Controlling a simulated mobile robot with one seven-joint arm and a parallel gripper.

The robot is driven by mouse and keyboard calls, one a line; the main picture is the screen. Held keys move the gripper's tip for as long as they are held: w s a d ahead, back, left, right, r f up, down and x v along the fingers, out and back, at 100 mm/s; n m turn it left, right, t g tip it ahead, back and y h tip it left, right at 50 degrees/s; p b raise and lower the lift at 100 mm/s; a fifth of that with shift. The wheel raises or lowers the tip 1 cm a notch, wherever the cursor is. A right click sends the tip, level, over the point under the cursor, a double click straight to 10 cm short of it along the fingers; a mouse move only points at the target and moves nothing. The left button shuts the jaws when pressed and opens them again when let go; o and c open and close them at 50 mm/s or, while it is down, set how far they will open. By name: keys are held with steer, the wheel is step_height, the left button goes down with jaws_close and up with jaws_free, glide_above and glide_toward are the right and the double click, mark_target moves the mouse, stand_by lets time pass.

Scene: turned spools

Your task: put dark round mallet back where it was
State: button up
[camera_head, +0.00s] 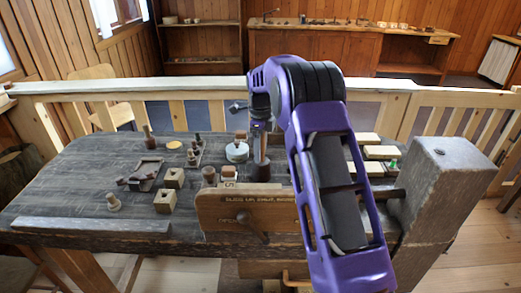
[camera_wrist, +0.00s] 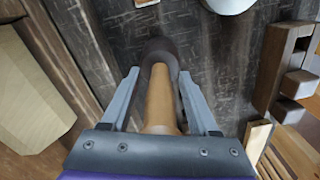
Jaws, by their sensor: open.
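The dark round mallet (camera_head: 260,172) stands on the workbench with its dark head down and its handle up, just behind the front vise board. In the wrist view its light brown handle (camera_wrist: 160,100) runs between my two fingers, and its dark head (camera_wrist: 158,48) is beyond the fingertips. My gripper (camera_wrist: 160,74) is open, with a finger on each side of the handle and gaps showing. In the head view my gripper (camera_head: 259,125) points down over the mallet, partly hidden by my purple arm. No marked place for the mallet can be made out.
A white round pot (camera_head: 237,152) stands just left of the mallet. Wooden blocks (camera_head: 173,179), a small frame (camera_head: 145,175) and turned pieces lie further left. The vise board (camera_head: 240,208) is in front, and a thick post (camera_head: 447,185) at right. The bench's left part has bare room.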

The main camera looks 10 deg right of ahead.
step_height(320, 180, up, 12)
steer(key=shift+r+p, duration=0.15)
steer(key=shift+p, duration=0.55)
